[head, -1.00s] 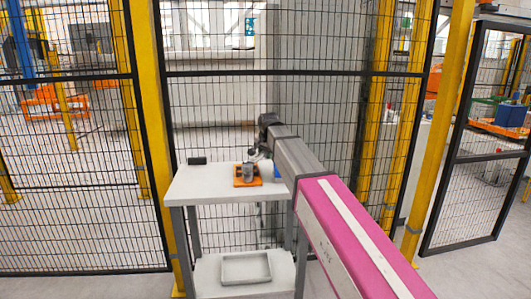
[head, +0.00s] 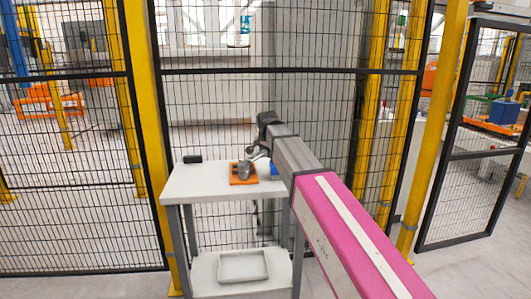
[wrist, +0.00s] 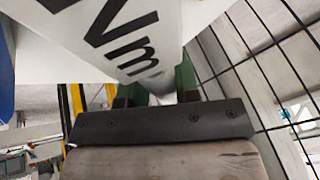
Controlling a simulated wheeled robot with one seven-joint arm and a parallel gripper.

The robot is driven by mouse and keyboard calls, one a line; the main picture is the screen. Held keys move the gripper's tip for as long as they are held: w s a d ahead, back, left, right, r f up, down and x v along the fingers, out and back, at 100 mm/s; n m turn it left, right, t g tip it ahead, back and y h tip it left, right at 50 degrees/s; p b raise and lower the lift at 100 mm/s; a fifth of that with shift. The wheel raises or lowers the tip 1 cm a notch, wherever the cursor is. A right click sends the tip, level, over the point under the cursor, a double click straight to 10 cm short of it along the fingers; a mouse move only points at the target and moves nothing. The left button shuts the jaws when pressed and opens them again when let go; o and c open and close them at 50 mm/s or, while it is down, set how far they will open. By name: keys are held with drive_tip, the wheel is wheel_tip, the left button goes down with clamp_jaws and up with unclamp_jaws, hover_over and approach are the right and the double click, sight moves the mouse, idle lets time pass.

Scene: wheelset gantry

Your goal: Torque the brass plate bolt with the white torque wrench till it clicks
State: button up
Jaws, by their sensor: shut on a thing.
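My gripper (wrist: 158,90) is shut on the white torque wrench (wrist: 110,35), whose body with large black "Nm" letters fills the top of the wrist view. Green finger parts show on both sides of it. In the head view my gripper is at the far end of my arm, over the right part of the small table (head: 200,182), and is too small to make out clearly. An orange base (head: 236,180) lies on the table, with a grey round part (head: 244,170) on it, close below and left of the gripper. The brass plate bolt cannot be made out.
A black cylinder (head: 192,158) lies at the table's back left. A blue item (head: 274,169) is at its right, partly behind my arm. A grey tray (head: 243,266) sits on the lower shelf. Mesh fence (head: 215,100) stands close behind the table, with yellow posts (head: 146,130) beside it.

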drive_tip(key=shift+s+d, duration=0.2)
drive_tip(key=shift+d, duration=0.15)
drive_tip(key=shift+w+a, duration=0.3)
drive_tip(key=shift+a, duration=0.15)
drive_tip(key=shift+r, duration=0.2)
drive_tip(key=shift+r, duration=2.45)
